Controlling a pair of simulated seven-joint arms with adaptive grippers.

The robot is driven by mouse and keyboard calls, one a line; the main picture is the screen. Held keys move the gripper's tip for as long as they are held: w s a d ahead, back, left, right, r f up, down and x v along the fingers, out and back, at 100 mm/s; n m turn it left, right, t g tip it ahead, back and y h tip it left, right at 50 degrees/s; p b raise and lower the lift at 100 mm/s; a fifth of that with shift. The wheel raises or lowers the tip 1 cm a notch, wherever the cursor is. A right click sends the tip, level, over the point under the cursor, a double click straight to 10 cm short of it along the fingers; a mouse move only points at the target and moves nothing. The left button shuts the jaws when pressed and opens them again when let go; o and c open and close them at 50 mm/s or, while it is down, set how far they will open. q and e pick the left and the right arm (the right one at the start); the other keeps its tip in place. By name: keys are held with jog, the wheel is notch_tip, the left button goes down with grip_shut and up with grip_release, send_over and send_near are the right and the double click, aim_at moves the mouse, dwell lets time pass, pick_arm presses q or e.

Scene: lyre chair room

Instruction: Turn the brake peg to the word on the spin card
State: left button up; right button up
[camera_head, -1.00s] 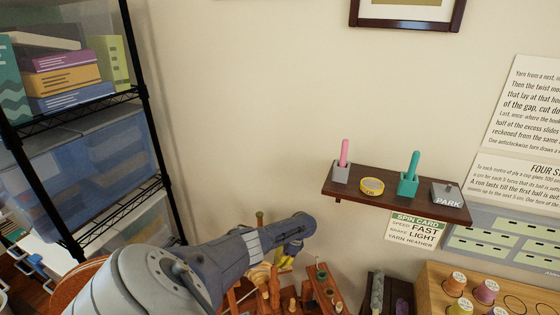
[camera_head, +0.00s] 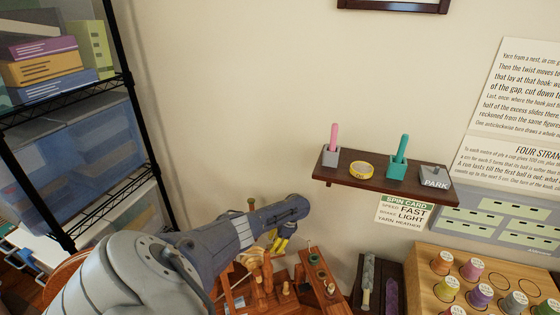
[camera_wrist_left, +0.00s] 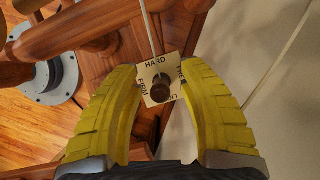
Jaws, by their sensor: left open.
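The brake peg (camera_wrist_left: 160,90) is a dark round-ended knob, seen end-on in the left wrist view. It stands in the middle of a cream square plate (camera_wrist_left: 153,68) with words at its edges. HARD reads at the top and FIRM at the left; the other words are partly covered. My left gripper (camera_wrist_left: 159,98) is open, with its yellow fingers on either side of the peg and plate. In the head view my left gripper (camera_head: 279,243) is low over the wooden wheel parts. The spin card (camera_head: 404,212) hangs below the shelf and reads speed FAST, brake LIGHT, yarn HEATHER.
A dark wall shelf (camera_head: 375,181) holds a grey cup, a yellow tin, a teal cup and a PARK block. A wooden rack (camera_head: 425,290) with several yarn spools stands at lower right. A black wire rack (camera_head: 125,80) is at left.

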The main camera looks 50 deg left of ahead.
pick_arm(q)
jog(key=v, duration=1)
jog(key=shift+w, duration=0.1)
